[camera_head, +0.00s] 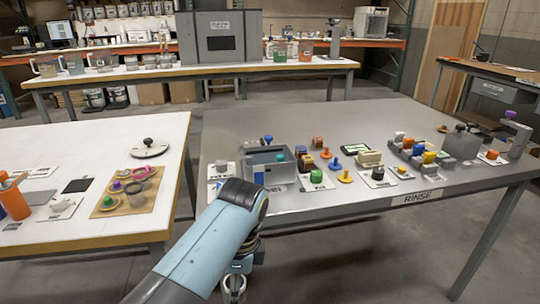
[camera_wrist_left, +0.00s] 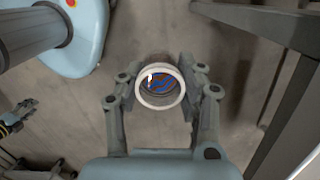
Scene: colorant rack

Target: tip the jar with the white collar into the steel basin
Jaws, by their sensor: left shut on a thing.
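My left gripper (camera_head: 238,268) hangs in front of the steel table's near edge, below its top. It is shut on the jar with the white collar (camera_head: 234,289), which is partly cut off by the lower edge of the head view. In the left wrist view the jar (camera_wrist_left: 160,102) sits between both fingers of the left gripper (camera_wrist_left: 161,84), with its round mouth facing the camera and blue and orange-brown contents inside. The steel basin (camera_head: 259,174) is a grey open box at the left of the steel table, with a teal piece in it.
A white table (camera_head: 90,150) with an orange bottle (camera_head: 14,200) and a wooden board (camera_head: 130,194) stands left, across a gap.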

